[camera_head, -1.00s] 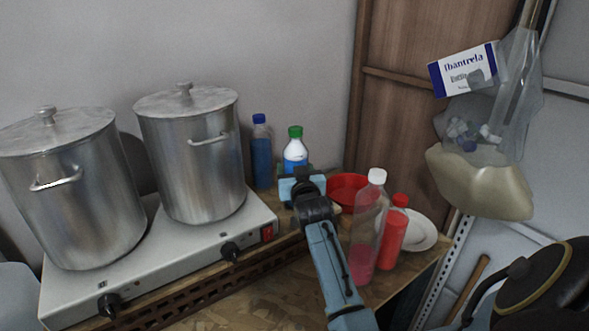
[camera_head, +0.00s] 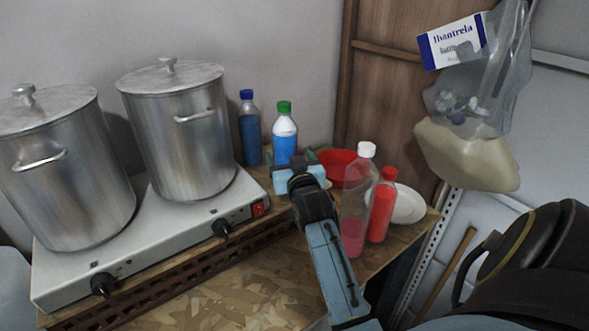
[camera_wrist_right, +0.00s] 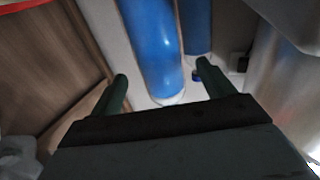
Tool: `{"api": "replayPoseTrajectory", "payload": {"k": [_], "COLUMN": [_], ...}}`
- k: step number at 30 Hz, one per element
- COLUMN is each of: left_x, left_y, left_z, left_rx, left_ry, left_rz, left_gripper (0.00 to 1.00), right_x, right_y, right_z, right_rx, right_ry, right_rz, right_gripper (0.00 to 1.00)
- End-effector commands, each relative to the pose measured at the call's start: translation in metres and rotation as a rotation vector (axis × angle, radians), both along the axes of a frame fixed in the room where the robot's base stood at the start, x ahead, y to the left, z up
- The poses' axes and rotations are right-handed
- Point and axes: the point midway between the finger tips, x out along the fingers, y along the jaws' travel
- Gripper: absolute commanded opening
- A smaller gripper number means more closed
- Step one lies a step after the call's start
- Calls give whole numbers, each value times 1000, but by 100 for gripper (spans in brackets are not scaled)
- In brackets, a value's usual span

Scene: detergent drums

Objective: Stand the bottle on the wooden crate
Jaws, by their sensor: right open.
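A white-and-blue bottle with a green cap (camera_head: 285,135) stands upright at the back of the table. My right gripper (camera_head: 291,160) is open in front of its lower part. In the right wrist view, the blue bottle body (camera_wrist_right: 155,45) shows beyond and between the two spread fingertips (camera_wrist_right: 162,74), with no clear contact. A brown slatted structure (camera_head: 170,283), perhaps the wooden crate, runs along the front of the hot plate; most of it is hidden. My left gripper is not in view.
A blue bottle (camera_head: 249,132) stands just left of the green-capped one. Two steel pots stand on the hot plate (camera_head: 75,270). A red bowl (camera_head: 337,160), clear bottle (camera_head: 354,205), red bottle (camera_head: 381,208) and white plate (camera_head: 409,206) are close right. The front board (camera_head: 235,295) is clear.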

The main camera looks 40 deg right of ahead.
Motion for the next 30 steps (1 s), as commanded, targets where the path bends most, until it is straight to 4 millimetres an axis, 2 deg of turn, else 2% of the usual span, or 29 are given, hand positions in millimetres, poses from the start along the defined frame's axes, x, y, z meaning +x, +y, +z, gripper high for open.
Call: {"api": "replayPoseTrajectory", "payload": {"k": [3,10,30], "left_x": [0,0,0], "left_y": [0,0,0], "left_z": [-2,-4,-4], "left_rx": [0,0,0], "left_ry": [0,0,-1], "left_rz": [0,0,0], "left_gripper": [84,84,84], "right_x": [-20,-41,-44], "right_y": [11,23,25], "right_z": [-1,0,0], "right_rx": [1,-1,-4], "right_ry": [0,0,1], "right_rz": [0,1,1], "right_gripper": [81,81,81]}}
